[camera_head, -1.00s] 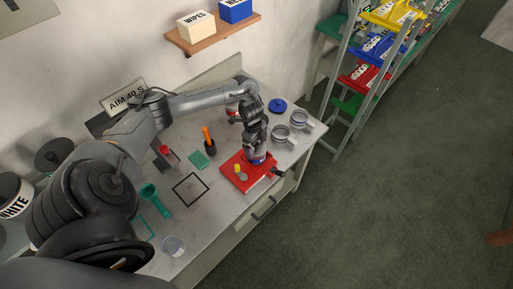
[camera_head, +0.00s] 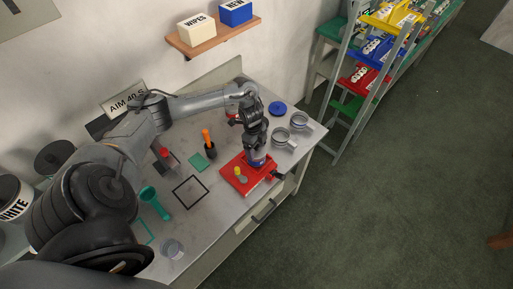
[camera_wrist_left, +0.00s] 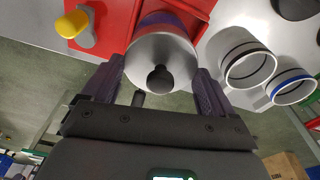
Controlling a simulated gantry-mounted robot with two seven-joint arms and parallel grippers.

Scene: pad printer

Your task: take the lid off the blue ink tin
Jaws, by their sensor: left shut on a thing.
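A round blue lid-like thing with a small knob (camera_head: 277,107) is at the back right of the bench. I cannot tell whether it is a lid alone or a lid on the blue ink tin. My left gripper (camera_head: 256,152) points down over the red plate (camera_head: 236,166). In the left wrist view its fingers (camera_wrist_left: 162,84) are shut around a silver-topped cup (camera_wrist_left: 148,52) with a dark knob and a blue-purple band. The cup is at the red plate; I cannot tell whether it rests on it. My right gripper is in neither view.
Two silver mugs (camera_head: 281,137) (camera_head: 299,121) stand right of the plate. A yellow-topped peg (camera_head: 238,172) is on the plate. A black holder with an orange handle (camera_head: 207,139), a green scoop (camera_head: 152,199) and a clear cup (camera_head: 172,248) are on the bench.

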